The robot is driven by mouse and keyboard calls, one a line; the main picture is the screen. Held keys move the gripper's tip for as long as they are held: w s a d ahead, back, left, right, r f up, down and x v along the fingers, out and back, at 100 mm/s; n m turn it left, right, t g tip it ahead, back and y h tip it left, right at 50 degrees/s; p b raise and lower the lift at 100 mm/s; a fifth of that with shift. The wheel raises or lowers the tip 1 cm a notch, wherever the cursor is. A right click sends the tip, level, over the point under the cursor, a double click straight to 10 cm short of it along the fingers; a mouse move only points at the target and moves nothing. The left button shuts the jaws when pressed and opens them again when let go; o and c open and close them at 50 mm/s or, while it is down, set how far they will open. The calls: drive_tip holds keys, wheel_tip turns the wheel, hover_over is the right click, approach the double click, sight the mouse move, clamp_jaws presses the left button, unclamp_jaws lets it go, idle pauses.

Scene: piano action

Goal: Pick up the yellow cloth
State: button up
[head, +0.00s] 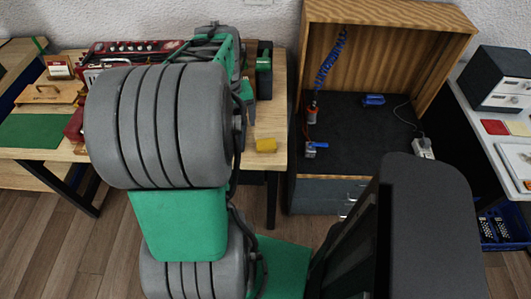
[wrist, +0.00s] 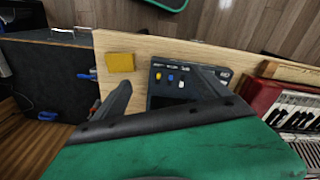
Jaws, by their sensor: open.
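The yellow cloth (head: 266,145) lies folded near the right front edge of the wooden table, clear of other things. In the wrist view the yellow cloth (wrist: 120,62) shows at the upper left on the bare wood, close to the table's edge. My gripper (wrist: 165,88) is open, its two dark fingers spread above the table. The cloth is outside the left finger and apart from it. In the head view my arm's large grey and green links cover much of the table, and my fingertips are hidden.
A dark panel (wrist: 179,81) with small coloured knobs lies between my fingers. A red keyboard instrument (wrist: 275,97) is at the right. Beside the table stands a dark workbench (head: 345,135) with blue-handled tools and a wooden back. A green mat (head: 33,131) lies at the far left.

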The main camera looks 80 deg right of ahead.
drive_tip(key=m, duration=0.2)
hover_over(266, 146)
drive_tip(key=shift+y, duration=0.3)
drive_tip(key=f, duration=0.4)
drive_tip(key=shift+s+a+b, duration=0.15)
drive_tip(key=shift+s+b, duration=0.1)
drive_tip(key=shift+b, duration=0.1)
wheel_tip(266, 146, down, 7)
drive_tip(key=shift+w+f, duration=0.1)
drive_tip(key=shift+c, duration=0.5)
drive_tip(key=c, duration=1.3)
drive_tip(key=shift+c, duration=0.2)
